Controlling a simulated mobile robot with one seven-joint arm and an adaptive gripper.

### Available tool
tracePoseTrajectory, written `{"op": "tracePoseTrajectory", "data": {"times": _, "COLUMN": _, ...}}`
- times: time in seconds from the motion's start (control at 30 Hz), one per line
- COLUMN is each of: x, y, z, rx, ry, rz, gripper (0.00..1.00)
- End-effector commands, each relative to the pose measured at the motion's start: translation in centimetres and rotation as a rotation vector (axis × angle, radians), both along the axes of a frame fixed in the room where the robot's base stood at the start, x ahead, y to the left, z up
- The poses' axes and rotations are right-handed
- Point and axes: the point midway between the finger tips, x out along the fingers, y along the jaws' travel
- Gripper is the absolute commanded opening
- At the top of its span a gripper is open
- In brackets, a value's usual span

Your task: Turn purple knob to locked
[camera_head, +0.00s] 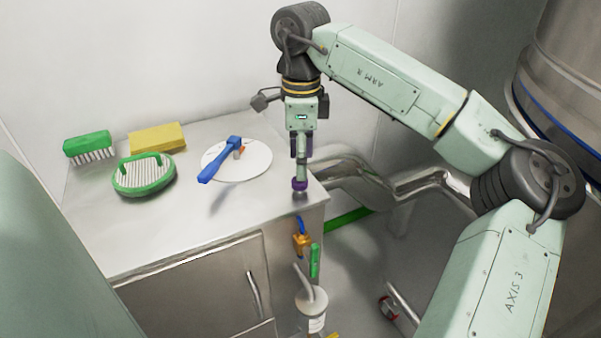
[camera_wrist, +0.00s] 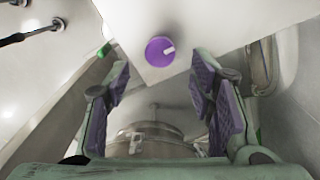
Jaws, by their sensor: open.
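The purple knob (camera_head: 300,184) sits at the right end of the steel counter top, close to its front corner. In the wrist view the knob (camera_wrist: 158,52) is a round purple disc with a white mark pointing right and slightly up. No locked label is legible. My gripper (camera_head: 302,162) points down over the knob's corner of the counter. In the wrist view my gripper (camera_wrist: 159,82) is open and empty, its purple-padded fingers apart. The knob shows just beyond the gap between the fingertips, and neither finger appears to touch it.
A blue-handled tool (camera_head: 219,160) lies on a white disc (camera_head: 255,164) left of my gripper. Green brushes (camera_head: 88,146) and a yellow block (camera_head: 157,138) stand farther left. Steel pipes (camera_head: 352,172) run right of the counter. An orange fitting (camera_head: 301,243) hangs below its corner.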

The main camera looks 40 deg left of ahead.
Motion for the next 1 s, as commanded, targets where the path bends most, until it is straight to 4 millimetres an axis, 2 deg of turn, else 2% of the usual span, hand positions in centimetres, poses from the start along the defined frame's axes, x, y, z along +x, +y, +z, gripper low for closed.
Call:
{"op": "tracePoseTrajectory", "data": {"times": 0.1, "x": -0.1, "y": 0.0, "z": -2.1, "rx": 0.001, "ry": 0.003, "rz": 0.002, "gripper": 0.5}}
{"op": "tracePoseTrajectory", "data": {"times": 0.3, "x": -0.1, "y": 0.1, "z": -4.0, "rx": 0.002, "ry": 0.002, "rz": 0.001, "gripper": 0.5}}
{"op": "tracePoseTrajectory", "data": {"times": 0.63, "x": -0.1, "y": 0.1, "z": -4.4, "rx": 0.003, "ry": 0.001, "rz": 0.001, "gripper": 0.5}}
{"op": "tracePoseTrajectory", "data": {"times": 1.0, "x": -0.1, "y": 0.1, "z": -4.4, "rx": 0.003, "ry": 0.001, "rz": 0.001, "gripper": 0.26}}
